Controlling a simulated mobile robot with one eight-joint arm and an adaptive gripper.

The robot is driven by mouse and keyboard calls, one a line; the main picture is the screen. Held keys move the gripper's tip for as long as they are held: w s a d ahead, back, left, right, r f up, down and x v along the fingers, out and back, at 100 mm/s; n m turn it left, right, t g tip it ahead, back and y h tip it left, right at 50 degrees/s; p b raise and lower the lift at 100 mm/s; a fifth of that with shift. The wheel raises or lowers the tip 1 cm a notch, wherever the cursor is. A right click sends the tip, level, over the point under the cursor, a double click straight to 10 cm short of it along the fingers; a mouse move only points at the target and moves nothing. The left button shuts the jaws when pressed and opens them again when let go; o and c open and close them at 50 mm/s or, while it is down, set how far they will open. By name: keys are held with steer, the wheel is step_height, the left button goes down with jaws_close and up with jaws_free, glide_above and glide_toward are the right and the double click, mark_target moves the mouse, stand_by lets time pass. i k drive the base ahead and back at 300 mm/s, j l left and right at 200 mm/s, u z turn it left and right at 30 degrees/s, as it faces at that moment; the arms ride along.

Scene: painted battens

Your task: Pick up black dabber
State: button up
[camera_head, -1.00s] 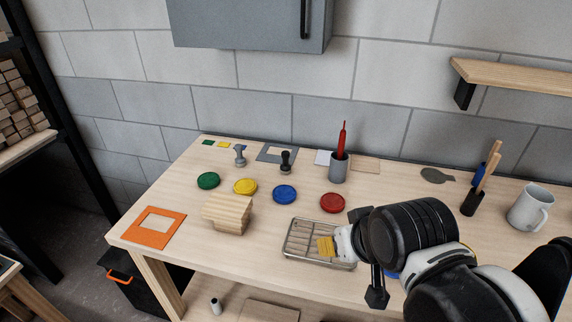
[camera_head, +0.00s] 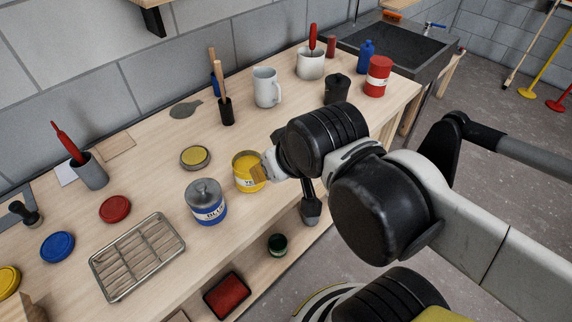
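A small black, knob-topped tool with a round foot (camera_head: 27,213), which looks like the black dabber, stands upright on the workbench (camera_head: 150,195) at the far left. It stands on or beside a grey plate. The fingers are mostly hidden by my arm.
A grey cup with a red-handled tool (camera_head: 90,171) stands right of the dabber. A white mug (camera_head: 266,87) stands behind.

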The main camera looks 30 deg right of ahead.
mark_target(33, 219)
steer(key=u, duration=1.4)
steer(key=i+j+z, duration=0.35)
steer(key=j, duration=0.25)
steer(key=i+j+z, duration=0.2)
steer(key=j, duration=0.15)
steer(key=j+z, duration=0.15)
steer(key=j, duration=0.2)
steer(key=i+j+z, duration=0.2)
steer(key=j, duration=0.2)
steer(key=k, duration=0.05)
